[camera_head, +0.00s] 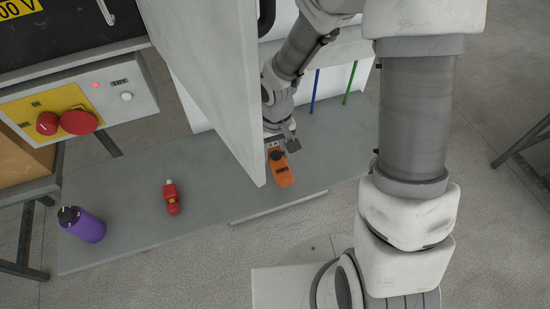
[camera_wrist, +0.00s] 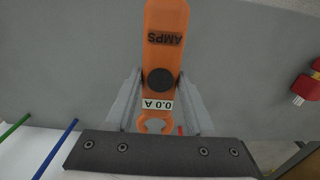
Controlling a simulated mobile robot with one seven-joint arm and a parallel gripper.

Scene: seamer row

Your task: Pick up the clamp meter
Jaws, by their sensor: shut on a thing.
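The clamp meter is orange with a dark round dial and a "0.0 A" display. It shows in the head view (camera_head: 281,172) beside the lower edge of the upright grey panel, over the grey shelf. In the wrist view the clamp meter (camera_wrist: 163,40) lies between my two fingers, its hooked jaw end toward my palm and its "AMPS" end pointing away. My gripper (camera_wrist: 160,95) is shut on the clamp meter, with one finger at each side. In the head view my gripper (camera_head: 283,143) is partly hidden. I cannot tell whether the meter touches the shelf.
The grey shelf (camera_head: 130,200) holds a red object (camera_head: 171,197) and a purple bottle (camera_head: 82,225) at left. A large grey panel (camera_head: 215,80) stands close left of my gripper. Blue (camera_head: 315,90) and green (camera_head: 350,83) rods are behind. A control box (camera_head: 130,85) has red buttons.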

